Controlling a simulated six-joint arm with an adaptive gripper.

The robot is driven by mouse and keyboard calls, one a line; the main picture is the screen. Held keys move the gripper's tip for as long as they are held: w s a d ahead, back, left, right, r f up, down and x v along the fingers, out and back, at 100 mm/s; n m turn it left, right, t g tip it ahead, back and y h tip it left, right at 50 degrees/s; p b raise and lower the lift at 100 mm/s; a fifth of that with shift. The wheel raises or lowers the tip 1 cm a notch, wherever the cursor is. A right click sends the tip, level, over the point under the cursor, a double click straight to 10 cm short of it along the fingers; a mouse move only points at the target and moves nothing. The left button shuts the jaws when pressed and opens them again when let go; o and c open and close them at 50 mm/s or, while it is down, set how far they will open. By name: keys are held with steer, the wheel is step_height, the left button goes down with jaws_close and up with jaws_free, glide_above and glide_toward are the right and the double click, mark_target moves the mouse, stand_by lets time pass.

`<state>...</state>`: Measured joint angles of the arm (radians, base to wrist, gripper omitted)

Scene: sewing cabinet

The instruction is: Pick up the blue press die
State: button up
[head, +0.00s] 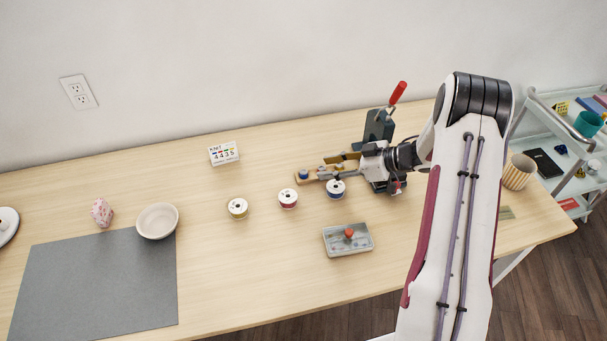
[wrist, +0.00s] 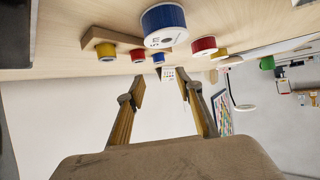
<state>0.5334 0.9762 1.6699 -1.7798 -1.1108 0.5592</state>
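The blue press die (head: 303,174) is a small blue cylinder at the left end of a wooden rack (head: 298,181) on the table. In the wrist view the blue die (wrist: 158,58) is the farthest in a row with a red die (wrist: 138,55) and a yellow die (wrist: 105,50), and appears beyond the fingertips. My gripper (head: 326,171) reaches left, low over the rack. In the wrist view its two fingers (wrist: 166,92) are spread apart with nothing between them. My gripper hides part of the rack in the head view.
A blue thread spool (head: 335,189) stands close in front of the gripper, with red (head: 288,199) and yellow (head: 238,208) spools to the left. The press with a red handle (head: 397,92) stands behind my wrist. A grey tray (head: 333,248) lies nearer the front.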

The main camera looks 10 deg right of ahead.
mark_target(302, 172)
steer(key=shift+a, duration=0.1)
steer(key=shift+x, duration=1.25)
steer(key=shift+w+f, duration=0.1)
steer(key=shift+f+x, duration=0.2)
steer(key=shift+x, duration=2.3)
jaws_close()
